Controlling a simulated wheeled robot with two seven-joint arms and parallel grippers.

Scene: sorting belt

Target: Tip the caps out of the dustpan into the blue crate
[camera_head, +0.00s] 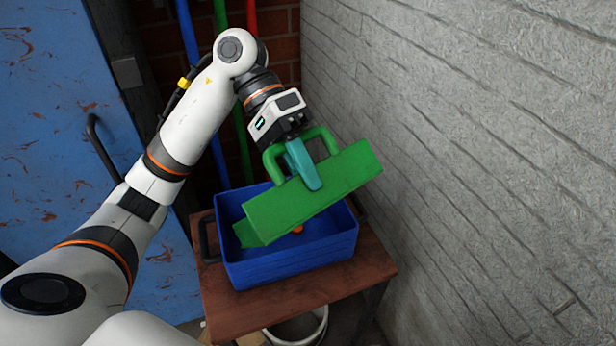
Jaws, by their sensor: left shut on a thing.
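The green dustpan (318,189) is held tilted over the blue crate (293,262), with its lower left end inside the crate's outline. My left gripper (303,170) is shut on the dustpan's handle, from above. A small orange cap (298,229) shows inside the crate, just below the dustpan's edge. The dustpan hides much of the crate's inside, and I cannot see into the pan. My right gripper is not in view.
The crate stands on a brown wooden table (228,299). A grey wall (480,150) rises close on the right. A blue door (60,130) is at the left, and coloured pipes run up the brick wall behind. A pale round container (300,331) is partly visible below the table.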

